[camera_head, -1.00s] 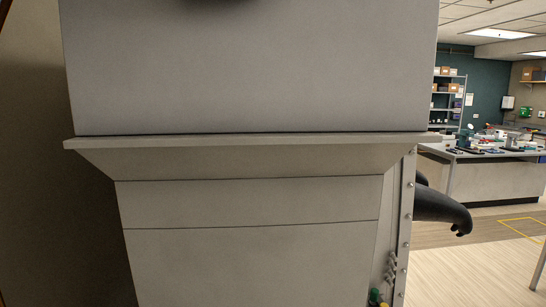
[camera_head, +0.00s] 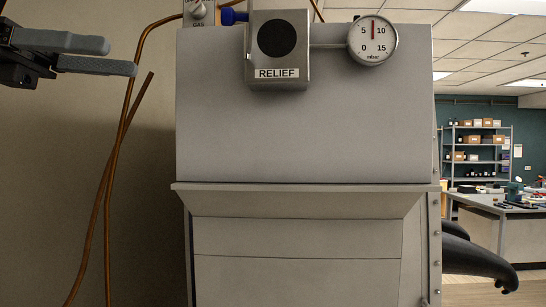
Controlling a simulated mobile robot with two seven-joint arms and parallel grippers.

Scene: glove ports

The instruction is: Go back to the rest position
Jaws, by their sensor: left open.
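My left gripper (camera_head: 122,56) comes in at the upper left, its two grey fingers pointing right with a gap between them. It is open and empty, left of the grey cabinet (camera_head: 305,130) and apart from it in the picture. My right gripper is not in view. The cabinet carries a box marked RELIEF (camera_head: 278,52) with a black round disc, and a round mbar gauge (camera_head: 375,41) with a red needle.
Copper pipes (camera_head: 109,185) run down the wall left of the cabinet. A black glove (camera_head: 480,262) sticks out from the cabinet's right side. A bench (camera_head: 515,225) and a shelf rack (camera_head: 480,150) with boxes stand farther back on the right.

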